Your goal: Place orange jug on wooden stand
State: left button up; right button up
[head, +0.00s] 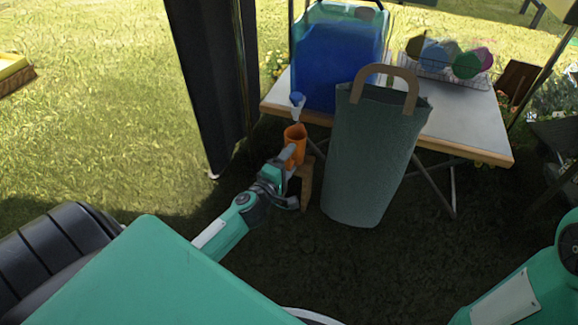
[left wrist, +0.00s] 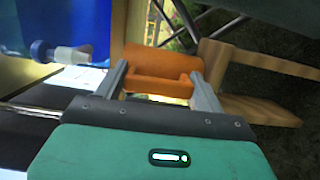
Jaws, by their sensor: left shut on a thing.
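The orange jug (head: 295,142) is upright in the head view, just below the spout of the blue water container. My left gripper (head: 288,160) is shut on the orange jug. In the left wrist view the jug (left wrist: 160,72) sits between the two grey fingers of my left gripper (left wrist: 162,82). The wooden stand (head: 306,184) is right beside and below the jug in the head view, partly hidden by my gripper. It also shows in the left wrist view (left wrist: 255,105), to the right of the jug. My right gripper is out of view.
A blue water container (head: 335,65) with a white and blue spout (head: 297,105) stands on the table (head: 470,125). A green fabric bag (head: 370,160) with a tan handle stands close right of the stand. A wire rack with colourful items (head: 450,60) is on the table. Grass lies open at left.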

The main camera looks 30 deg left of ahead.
pick_arm(q)
jog(key=shift+f, duration=0.15)
jog(key=o, duration=1.2)
jog(key=shift+r, duration=0.25)
jog(key=s, duration=1.2)
jog(key=shift+d, duration=0.2)
